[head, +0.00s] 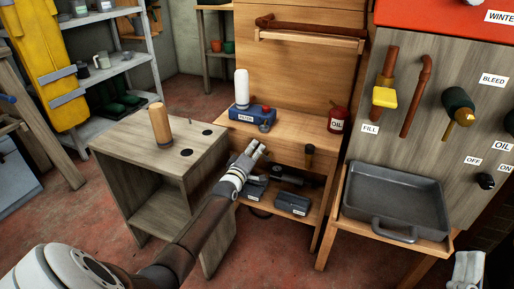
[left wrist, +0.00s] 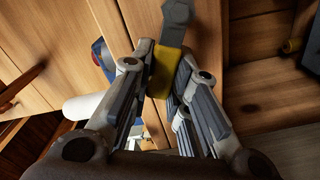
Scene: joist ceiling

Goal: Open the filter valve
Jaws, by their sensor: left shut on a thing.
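The filter unit (head: 240,124) is a blue block with a white label on the wooden bench. A white bottle (head: 241,87) stands upright on it, and a small red part shows at its right. My left gripper (head: 257,150) is at the bench's front edge, just in front of and below the filter unit. In the left wrist view its fingers (left wrist: 162,78) are shut on a yellow and grey piece (left wrist: 163,72). Whether this piece joins the filter unit is hidden. The white bottle (left wrist: 84,106) shows left of the fingers. Part of my right gripper (head: 468,270) shows at bottom right; its fingers are unclear.
A red oil can (head: 337,119) stands right of the filter unit. A grey tray (head: 396,243) lies beneath the panel with the fill valve (head: 384,95) and bleed valve (head: 458,106). A wooden cabinet (head: 130,146) stands left, with a wooden cylinder (head: 160,124) on top.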

